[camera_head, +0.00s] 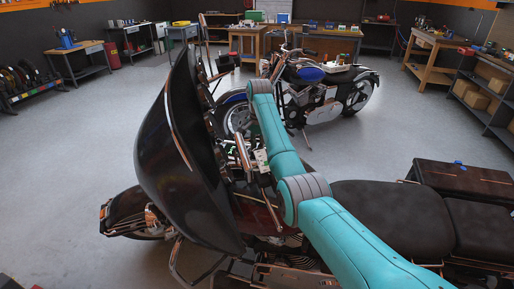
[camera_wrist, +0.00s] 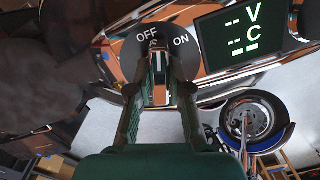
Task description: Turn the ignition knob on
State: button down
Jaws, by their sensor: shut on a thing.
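The ignition dial (camera_wrist: 125,48) is a dark round plate marked OFF and ON in white, at the top middle of the wrist view. My gripper (camera_wrist: 158,62) reaches it from below, its two dark fingers closed around the ignition knob (camera_wrist: 158,72) in the dial's middle. The fingertips cover much of the knob. The knob's upper end seems to lie between OFF and ON, but its exact angle is hard to tell. In the head view my gripper (camera_head: 247,158) is at the dash behind the black fairing, and the knob cannot be made out there.
A lit display (camera_wrist: 243,33) with green characters sits right of the dial. The large black fairing (camera_head: 180,150) and the motorcycle's seat (camera_head: 390,215) flank my arm. A second motorcycle (camera_head: 315,90) stands behind. Open grey floor (camera_head: 90,130) lies to the left.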

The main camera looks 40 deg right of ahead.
jog(key=m, duration=0.4)
jog(key=shift+m+t, duration=0.4)
jog(key=shift+m, duration=1.7)
jog(key=c, duration=1.1)
grip_release()
